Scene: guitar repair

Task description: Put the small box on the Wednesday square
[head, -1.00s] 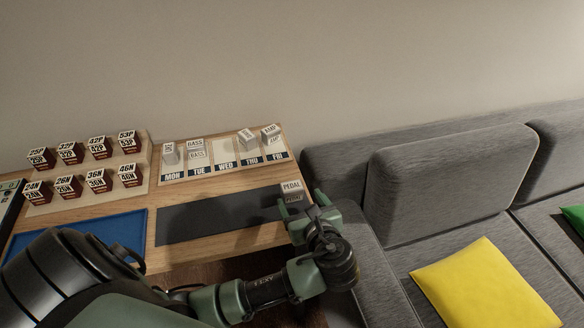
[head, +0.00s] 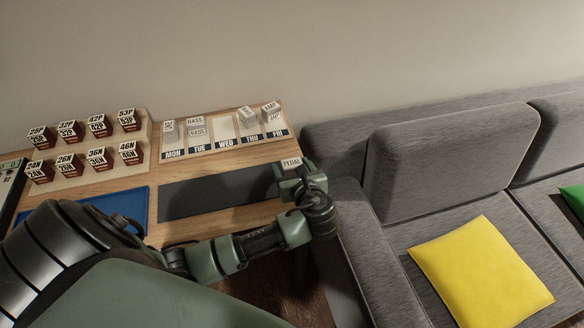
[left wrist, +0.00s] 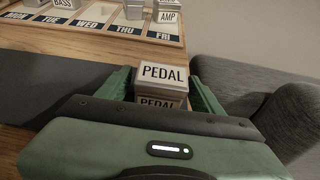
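The small white box marked PEDAL (head: 291,162) stands at the right end of the dark mat, near the table's right edge. In the left wrist view the box (left wrist: 162,75) sits between the two fingers of my left gripper (left wrist: 162,90). In the head view my left gripper (head: 301,172) covers the box's lower part. The Wednesday square (head: 223,128) on the weekday board is empty. My right gripper is not in view.
The other weekday squares hold white boxes, including BASS (head: 196,127) on Tuesday and AMP (head: 271,112) on Friday. The dark mat (head: 215,193) is otherwise clear. A rack of dark red boxes (head: 98,126) stands left. A grey sofa (head: 440,150) adjoins the table's right side.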

